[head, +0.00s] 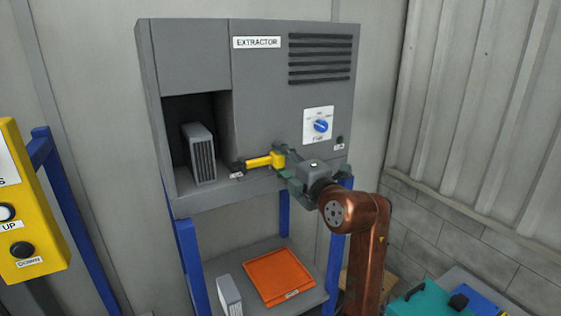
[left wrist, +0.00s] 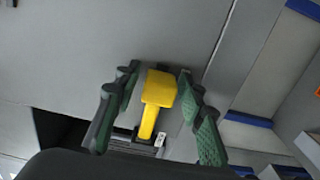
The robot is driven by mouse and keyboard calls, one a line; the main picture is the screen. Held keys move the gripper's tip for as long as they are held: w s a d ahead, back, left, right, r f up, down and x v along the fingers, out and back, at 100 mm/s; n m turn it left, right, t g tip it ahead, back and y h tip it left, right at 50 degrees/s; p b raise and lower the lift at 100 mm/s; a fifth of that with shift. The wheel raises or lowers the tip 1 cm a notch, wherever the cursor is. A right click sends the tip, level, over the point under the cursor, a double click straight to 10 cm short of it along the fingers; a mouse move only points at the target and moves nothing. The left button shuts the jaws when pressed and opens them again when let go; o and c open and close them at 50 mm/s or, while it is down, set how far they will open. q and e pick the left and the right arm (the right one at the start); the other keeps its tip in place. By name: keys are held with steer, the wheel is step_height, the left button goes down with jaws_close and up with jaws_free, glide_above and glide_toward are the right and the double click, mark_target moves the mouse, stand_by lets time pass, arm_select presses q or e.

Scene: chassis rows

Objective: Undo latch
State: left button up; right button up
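The yellow latch handle (head: 262,161) sticks out sideways from a dark pivot (head: 238,167) at the lower right of the open bay in the grey extractor (head: 262,100). My left gripper (head: 284,161) is at the handle's thick outer end. In the left wrist view the handle (left wrist: 158,92) lies between the two green-padded fingers of the gripper (left wrist: 158,72). The fingers are apart, one on each side, with a narrow gap showing at least on the left. The handle's far contact side is hidden. My right gripper is not in view.
A grey finned cartridge (head: 200,155) stands in the bay. A blue dial (head: 320,125) is above my gripper. Below are an orange tray (head: 279,277) and another cartridge (head: 229,296) on a shelf. A yellow button panel (head: 28,215) is at left, a teal case (head: 420,299) at lower right.

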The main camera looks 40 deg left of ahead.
arm_select(q)
steer(key=shift+o, duration=0.4)
steer(key=shift+d, duration=0.1)
steer(key=shift+s, duration=0.15)
steer(key=shift+d, duration=0.1)
steer(key=v, duration=1.2)
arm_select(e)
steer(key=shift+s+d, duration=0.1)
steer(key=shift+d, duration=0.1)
